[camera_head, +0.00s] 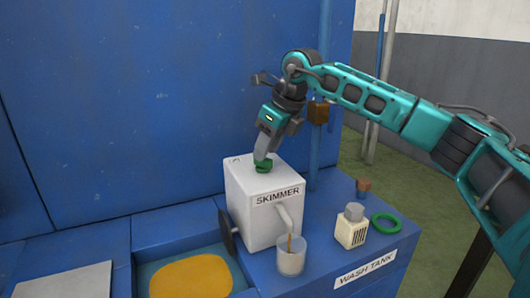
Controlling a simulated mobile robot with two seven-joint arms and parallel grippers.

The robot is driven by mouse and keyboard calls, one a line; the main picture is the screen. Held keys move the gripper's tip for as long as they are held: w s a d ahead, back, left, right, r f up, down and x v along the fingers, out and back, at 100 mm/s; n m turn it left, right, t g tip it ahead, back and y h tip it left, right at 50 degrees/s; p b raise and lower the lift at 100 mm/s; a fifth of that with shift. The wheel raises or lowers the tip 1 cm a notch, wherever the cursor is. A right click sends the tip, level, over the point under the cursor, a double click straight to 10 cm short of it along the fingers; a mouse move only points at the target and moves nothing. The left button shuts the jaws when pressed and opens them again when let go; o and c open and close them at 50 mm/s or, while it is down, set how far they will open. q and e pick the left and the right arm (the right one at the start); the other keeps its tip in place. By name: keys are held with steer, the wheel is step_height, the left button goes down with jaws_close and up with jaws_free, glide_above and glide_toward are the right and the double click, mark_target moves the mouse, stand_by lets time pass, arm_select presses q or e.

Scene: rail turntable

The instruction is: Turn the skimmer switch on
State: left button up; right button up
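The skimmer (262,218) is a white box labelled SKIMMER on the blue wash tank unit. Part of the knob is hidden behind the fingers. My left gripper is not in view.
A clear cup (291,258) stands under the skimmer's spout. A white bottle (351,228), a green ring (386,223) and a small brown-topped object (363,187) stand to its right. An orange patch (191,279) lies in the tank at the left. A blue wall (160,90) rises behind.

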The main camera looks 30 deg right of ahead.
arm_select(q)
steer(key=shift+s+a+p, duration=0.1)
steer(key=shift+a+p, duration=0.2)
steer(key=shift+p, duration=0.15)
arm_select(e)
steer(key=v, duration=1)
steer(key=shift+s+r, duration=0.2)
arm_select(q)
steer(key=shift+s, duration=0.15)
arm_select(e)
steer(key=shift+f, duration=0.1)
